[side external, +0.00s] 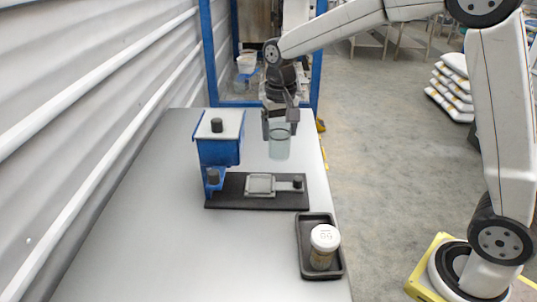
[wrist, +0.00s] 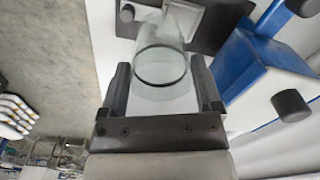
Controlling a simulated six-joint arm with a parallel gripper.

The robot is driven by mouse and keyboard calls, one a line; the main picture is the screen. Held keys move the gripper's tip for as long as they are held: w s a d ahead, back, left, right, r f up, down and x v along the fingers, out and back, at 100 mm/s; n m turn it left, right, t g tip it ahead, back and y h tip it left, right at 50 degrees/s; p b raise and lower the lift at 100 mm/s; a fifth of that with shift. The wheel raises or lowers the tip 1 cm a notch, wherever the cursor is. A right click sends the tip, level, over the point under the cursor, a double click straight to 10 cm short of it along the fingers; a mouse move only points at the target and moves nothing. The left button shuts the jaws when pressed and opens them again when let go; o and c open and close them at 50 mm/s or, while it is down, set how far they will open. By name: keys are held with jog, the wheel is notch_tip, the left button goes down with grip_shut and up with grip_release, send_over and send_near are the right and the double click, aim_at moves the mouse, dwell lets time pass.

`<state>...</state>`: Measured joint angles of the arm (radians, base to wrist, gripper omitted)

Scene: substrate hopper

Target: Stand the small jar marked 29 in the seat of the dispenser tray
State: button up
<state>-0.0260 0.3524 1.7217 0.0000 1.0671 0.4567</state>
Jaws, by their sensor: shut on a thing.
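A jar with a white lid (side external: 325,238) and tan contents stands upright in a dark tray (side external: 304,262) at the near right of the table; its lid mark is too small to read surely. The dispenser is a blue body with a white top (side external: 218,150). Beside it a black base (side external: 235,201) carries a pale square plate (side external: 260,184) and a small knob. My gripper (side external: 280,127) is shut on a clear glass (side external: 279,146), upright beyond the base. In the wrist view the glass (wrist: 161,68) sits between both fingers (wrist: 161,85) and looks empty.
The grey table (side external: 150,240) is bare at the left and front. A ribbed white wall (side external: 70,120) runs along its left side. A blue frame (side external: 213,60) stands behind the table. Stacked white bags (side external: 453,82) lie on the floor at the right.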

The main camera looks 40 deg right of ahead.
jog(key=shift+w+d+r+n, duration=0.15)
jog(key=shift+d+r+n, duration=0.4)
jog(key=shift+n, duration=0.25)
jog(key=s+a+f+n, duration=0.4)
jog(key=s+a+n, duration=0.2)
jog(key=a, duration=0.5)
jog(key=s+a+f+n, duration=0.4)
jog(key=s+a+n, duration=0.2)
jog(key=a, duration=0.6)
jog(key=shift+s+n, duration=0.2)
jog(key=shift+n, duration=0.6)
jog(key=shift+f, duration=0.2)
jog(key=shift+f, duration=3.75)
jog(key=shift+f, duration=0.3)
jog(key=o, duration=0.8)
